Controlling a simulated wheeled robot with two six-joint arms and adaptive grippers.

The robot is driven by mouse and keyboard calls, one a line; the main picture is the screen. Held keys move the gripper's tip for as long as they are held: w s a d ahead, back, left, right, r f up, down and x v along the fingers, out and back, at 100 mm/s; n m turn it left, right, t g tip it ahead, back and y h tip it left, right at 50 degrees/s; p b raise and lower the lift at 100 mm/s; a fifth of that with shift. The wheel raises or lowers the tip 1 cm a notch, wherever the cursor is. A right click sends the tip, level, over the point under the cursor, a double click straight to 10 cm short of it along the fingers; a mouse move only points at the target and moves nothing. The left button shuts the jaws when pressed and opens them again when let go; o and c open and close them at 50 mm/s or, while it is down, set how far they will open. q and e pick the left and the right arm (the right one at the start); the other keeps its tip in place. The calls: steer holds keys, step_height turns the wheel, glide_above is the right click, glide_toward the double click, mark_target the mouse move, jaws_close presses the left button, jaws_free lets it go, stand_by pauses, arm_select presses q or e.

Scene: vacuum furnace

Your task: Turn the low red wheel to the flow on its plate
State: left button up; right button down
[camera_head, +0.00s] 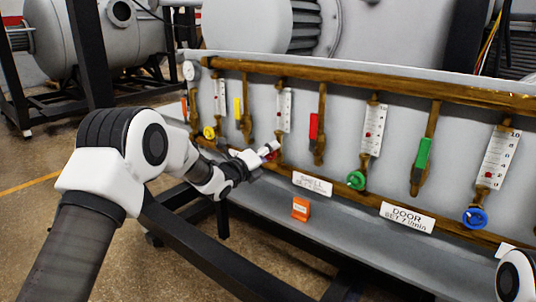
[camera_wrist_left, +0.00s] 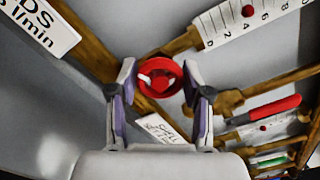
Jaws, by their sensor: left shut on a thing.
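The low red wheel (camera_wrist_left: 161,77) is between the two fingers of my left gripper (camera_wrist_left: 160,88) in the left wrist view, with a finger on each side. In the head view my left gripper (camera_head: 266,151) is at the panel's lower brass pipe and largely hides the wheel. The gripper is shut on the wheel.
A green wheel (camera_head: 356,180), a blue wheel (camera_head: 475,218) and a yellow wheel (camera_head: 209,132) sit along the panel. Coloured lever valves, such as the red one (camera_head: 314,127), hang between gauges. An orange tag (camera_head: 301,208) stands on the ledge below. The DOOR plate (camera_head: 407,217) is further right.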

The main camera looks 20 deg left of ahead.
arm_select(q)
steer(key=o, duration=1.1)
steer(key=shift+f, duration=0.25)
steer(key=shift+o, duration=0.3)
steer(key=shift+r, duration=0.1)
steer(key=v, duration=1.2)
